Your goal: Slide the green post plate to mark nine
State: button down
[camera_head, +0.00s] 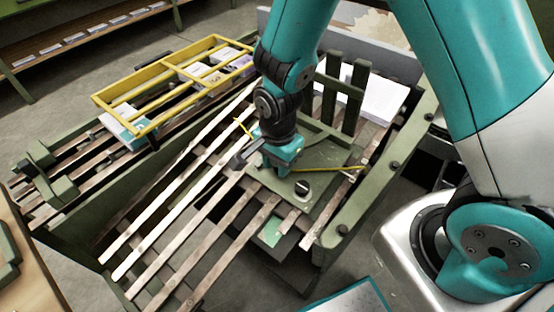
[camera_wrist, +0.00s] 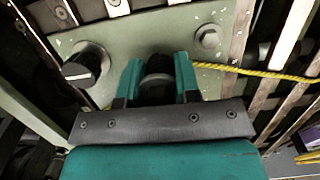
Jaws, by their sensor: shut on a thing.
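My gripper (camera_head: 281,165) reaches down onto the plate's left part. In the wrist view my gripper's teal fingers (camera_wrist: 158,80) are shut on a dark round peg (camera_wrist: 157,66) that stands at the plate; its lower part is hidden. No number marks are readable, so mark nine cannot be picked out.
A yellow cord (camera_head: 335,169) runs right from near my gripper across the plate. A yellow frame (camera_head: 172,80) holds papers at the back left. White paper sheets (camera_head: 385,99) lie behind the posts. A green rail (camera_head: 383,180) with bolts borders the slats on the right.

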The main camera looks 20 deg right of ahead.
jog(key=c, duration=0.8)
grip_release()
jog(key=shift+w+r, duration=0.1)
jog(key=shift+w, duration=0.1)
jog(key=shift+s, duration=0.1)
notch_tip(320, 180, up, 17)
jog(key=p, duration=0.2)
jog(key=shift+r+p, duration=0.15)
jog(key=shift+p, duration=0.25)
